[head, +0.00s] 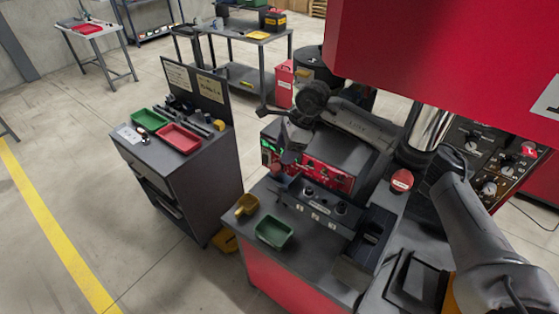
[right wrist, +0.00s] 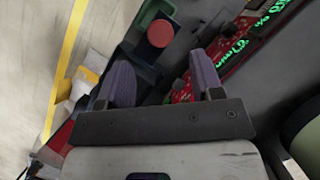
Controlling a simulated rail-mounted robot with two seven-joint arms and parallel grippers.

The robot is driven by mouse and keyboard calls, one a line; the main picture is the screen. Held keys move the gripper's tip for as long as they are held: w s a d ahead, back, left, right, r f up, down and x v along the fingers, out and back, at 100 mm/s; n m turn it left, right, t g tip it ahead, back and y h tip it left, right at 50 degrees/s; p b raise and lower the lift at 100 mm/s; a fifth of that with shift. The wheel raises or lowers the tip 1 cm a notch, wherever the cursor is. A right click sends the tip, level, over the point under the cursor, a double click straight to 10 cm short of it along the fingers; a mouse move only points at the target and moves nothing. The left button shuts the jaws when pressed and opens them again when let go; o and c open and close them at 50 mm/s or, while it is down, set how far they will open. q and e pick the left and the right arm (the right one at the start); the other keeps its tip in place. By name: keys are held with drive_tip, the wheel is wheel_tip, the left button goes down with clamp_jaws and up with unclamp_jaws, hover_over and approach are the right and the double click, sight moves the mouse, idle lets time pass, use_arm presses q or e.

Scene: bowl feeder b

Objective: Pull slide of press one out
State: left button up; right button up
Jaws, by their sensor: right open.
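My right gripper (head: 283,152) is above the bench, in front of the grey control box with the red panel (head: 325,176). In the right wrist view its two grey-purple fingers (right wrist: 162,82) are spread apart with nothing between them. A round red knob or button (right wrist: 160,33) lies beyond the fingertips; I cannot tell its distance. The big red press body (head: 440,60) fills the upper right of the head view. A dark block with round holes and small labels (head: 316,207) lies on the bench. I cannot tell which part is the slide. My left gripper is not in view.
A green bin (head: 274,232) and a yellow scoop (head: 246,204) are at the bench's left edge. A red button (head: 402,180) is at the right. A grey cabinet (head: 190,170) with red and green trays stands left, across a floor gap.

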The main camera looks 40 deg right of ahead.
drive_tip(key=v, duration=0.7)
drive_tip(key=shift+r, duration=0.15)
